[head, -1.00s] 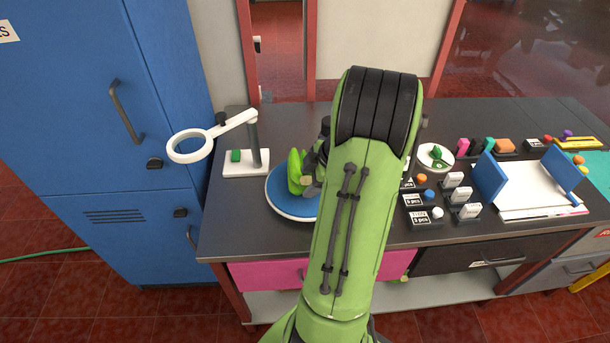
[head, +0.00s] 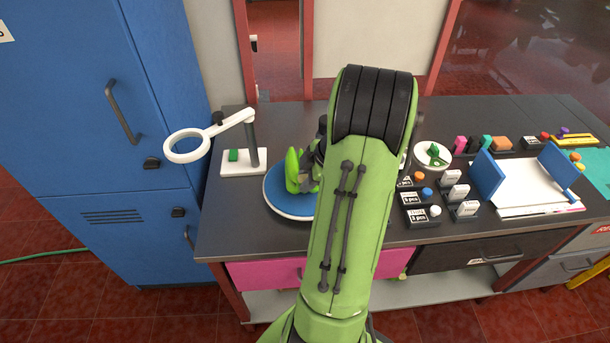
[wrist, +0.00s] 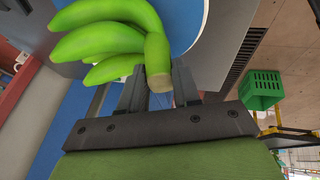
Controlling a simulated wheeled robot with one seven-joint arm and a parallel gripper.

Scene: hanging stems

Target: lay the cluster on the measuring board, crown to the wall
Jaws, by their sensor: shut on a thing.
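A cluster of green bananas (head: 298,170) is in my gripper (head: 318,168), over the blue round plate with a white rim (head: 290,204). In the wrist view, the cluster (wrist: 105,40) spreads up and left, and its cut crown (wrist: 160,82) sits between the fingers of my gripper (wrist: 157,88). My gripper is shut on the crown end. My arm hides part of the cluster and plate; I cannot tell whether they touch. A white board with blue upright walls (head: 530,188) stands at the right of the bench; it looks like the measuring board.
A white ring on a stand (head: 252,150) is left of the plate. Labelled blocks with coloured knobs (head: 422,215) and a small white dish (head: 433,155) lie between my arm and the board. A blue cabinet (head: 95,130) borders the bench. A green crate (wrist: 262,90) shows in the wrist view.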

